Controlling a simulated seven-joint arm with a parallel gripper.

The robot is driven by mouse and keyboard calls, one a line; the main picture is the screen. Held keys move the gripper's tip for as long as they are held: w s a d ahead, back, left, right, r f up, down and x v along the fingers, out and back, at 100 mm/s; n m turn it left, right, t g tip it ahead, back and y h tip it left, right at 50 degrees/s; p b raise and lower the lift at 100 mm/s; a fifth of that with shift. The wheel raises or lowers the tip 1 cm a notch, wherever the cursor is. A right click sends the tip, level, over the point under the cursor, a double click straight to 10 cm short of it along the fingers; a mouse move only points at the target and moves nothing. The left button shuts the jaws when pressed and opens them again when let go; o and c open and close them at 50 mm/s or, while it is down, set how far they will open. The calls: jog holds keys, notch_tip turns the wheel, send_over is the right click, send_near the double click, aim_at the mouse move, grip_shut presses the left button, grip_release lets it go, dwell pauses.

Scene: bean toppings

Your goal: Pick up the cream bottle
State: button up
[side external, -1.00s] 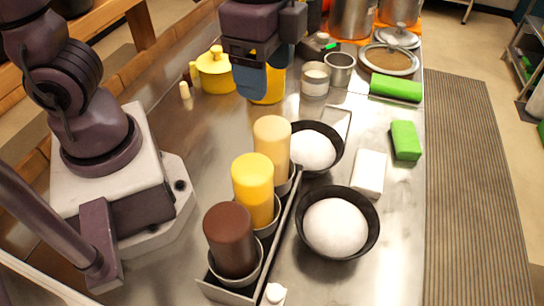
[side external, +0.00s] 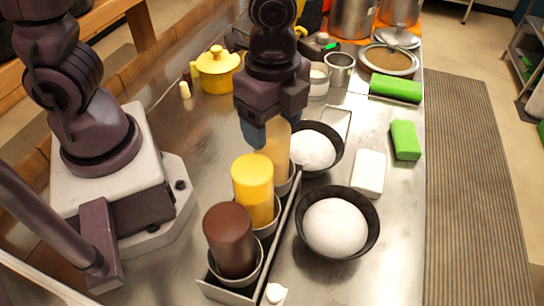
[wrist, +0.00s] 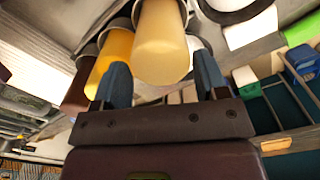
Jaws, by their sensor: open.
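The cream bottle (side external: 280,150) stands upside down in the far cup of a grey rack, with the yellow bottle (side external: 253,186) and the brown bottle (side external: 230,240) in the nearer cups. My gripper (side external: 269,136) is at the cream bottle's upper part and hides some of it in the side view. In the wrist view, my gripper (wrist: 160,80) is open, with one blue finger on each side of the cream bottle (wrist: 160,45). The bottle lies just beyond the fingertips or between them; I cannot tell exactly, nor whether they touch it.
Two dark bowls with white contents, the far bowl (side external: 337,163) and the near bowl (side external: 375,230), stand right of the rack (side external: 277,238). A white block (side external: 369,172) and green blocks (side external: 405,140) lie further right. A yellow pot (side external: 215,72) is behind.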

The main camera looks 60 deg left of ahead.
notch_tip(320, 180, down, 4)
jog(key=shift+a+r, duration=0.1)
jog(key=shift+c, duration=1.2)
notch_tip(320, 180, up, 10)
jog(key=shift+r, duration=0.1)
jog(key=shift+r, duration=0.1)
